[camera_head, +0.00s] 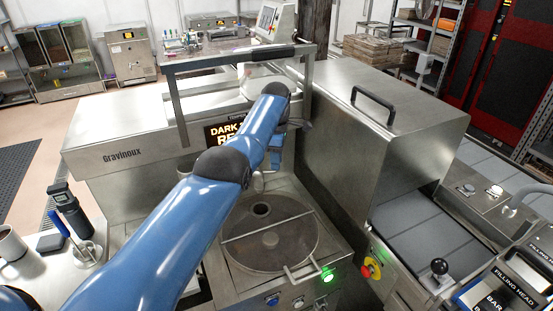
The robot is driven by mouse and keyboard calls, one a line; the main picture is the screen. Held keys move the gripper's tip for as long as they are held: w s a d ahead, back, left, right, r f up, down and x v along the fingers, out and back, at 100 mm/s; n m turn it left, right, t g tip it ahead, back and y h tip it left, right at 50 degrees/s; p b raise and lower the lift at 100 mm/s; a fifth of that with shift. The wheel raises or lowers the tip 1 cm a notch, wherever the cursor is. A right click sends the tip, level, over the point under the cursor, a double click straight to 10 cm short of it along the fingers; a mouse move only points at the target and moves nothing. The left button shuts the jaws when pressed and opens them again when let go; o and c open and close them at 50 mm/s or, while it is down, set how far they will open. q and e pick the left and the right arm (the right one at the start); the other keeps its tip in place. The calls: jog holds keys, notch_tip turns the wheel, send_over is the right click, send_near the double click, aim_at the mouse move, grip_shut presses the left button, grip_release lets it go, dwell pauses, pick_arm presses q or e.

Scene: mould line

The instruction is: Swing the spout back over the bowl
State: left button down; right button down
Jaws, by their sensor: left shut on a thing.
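The bowl (292,252) is the round, grey, covered vessel in the steel machine top in the middle of the head view. A bar crosses its cover, and a round opening shows near its back edge. My left arm reaches in from the lower left, across the machine front. My left gripper (268,172) is beyond the arm's wrist, behind the bowl's back edge, mostly hidden. It is shut on what appears to be the spout (257,183), of which only a small pale part shows. The spout's exact direction over the bowl cannot be told. My right gripper is not in view.
A steel hood with a black handle (373,104) stands right of the bowl, over a grey conveyor (424,243). A red knob (366,271) and a green lit button (327,275) are at the front. A side table with a cup (12,245) is at left.

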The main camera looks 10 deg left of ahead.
pick_arm(q)
jog(key=shift+w+a+r, duration=0.1)
jog(key=shift+w+r, duration=0.05)
jog(key=shift+r, duration=0.1)
jog(key=c, duration=1.2)
grip_release()
jog(key=shift+o, duration=1.2)
jog(key=shift+w+f, duration=0.15)
jog(key=shift+f, duration=0.05)
